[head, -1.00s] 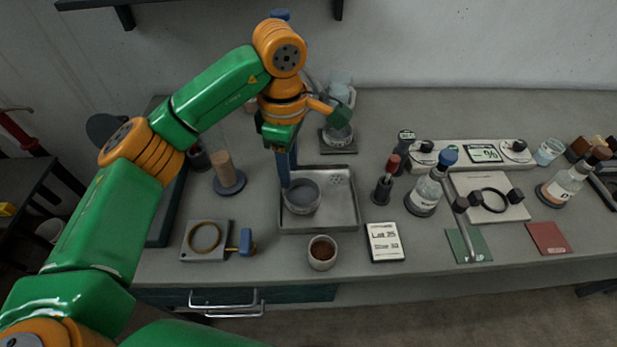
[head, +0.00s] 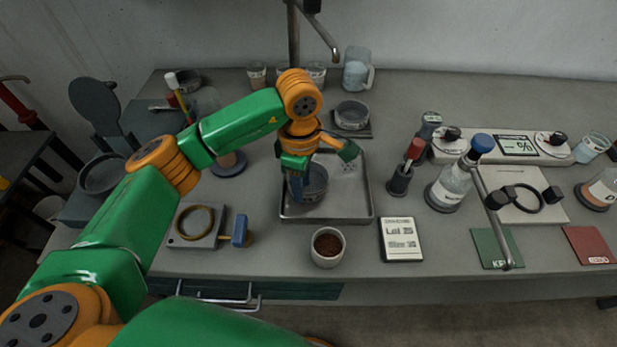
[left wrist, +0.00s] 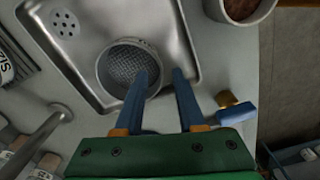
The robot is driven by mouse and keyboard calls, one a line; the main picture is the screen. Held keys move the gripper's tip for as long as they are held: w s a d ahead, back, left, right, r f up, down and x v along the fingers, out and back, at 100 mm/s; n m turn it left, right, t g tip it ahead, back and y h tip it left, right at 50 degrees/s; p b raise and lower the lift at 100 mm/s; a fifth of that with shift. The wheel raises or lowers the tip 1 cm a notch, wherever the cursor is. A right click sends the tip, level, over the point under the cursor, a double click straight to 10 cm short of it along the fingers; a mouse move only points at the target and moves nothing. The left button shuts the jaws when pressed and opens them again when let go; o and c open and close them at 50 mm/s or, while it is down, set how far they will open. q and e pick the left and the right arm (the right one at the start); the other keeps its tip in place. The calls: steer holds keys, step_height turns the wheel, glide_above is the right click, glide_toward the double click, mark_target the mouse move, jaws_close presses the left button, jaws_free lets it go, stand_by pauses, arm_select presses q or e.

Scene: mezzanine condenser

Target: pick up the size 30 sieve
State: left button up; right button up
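A round grey metal sieve with a mesh floor (head: 316,182) stands in a shallow metal tray (head: 358,208); the mesh shows clearly in the left wrist view (left wrist: 124,66). I cannot read a size on it. My left gripper (head: 297,196) is low over the tray at the sieve's left side. Other similar grey pans stand on the rear pad (head: 352,114) and at far left (head: 102,174). My right gripper is out of view.
A cup of brown grains (head: 328,247) and a card reading about "Lot 35, Sieve 30" (head: 401,240) stand in front of the tray. A ring fixture (head: 195,223) with a blue-handled tool (head: 241,231) is at left. Bottles (head: 450,187) stand to the right.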

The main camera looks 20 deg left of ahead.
arm_select(q)
steer(key=shift+f, duration=0.8)
jaws_close()
stand_by(0.8)
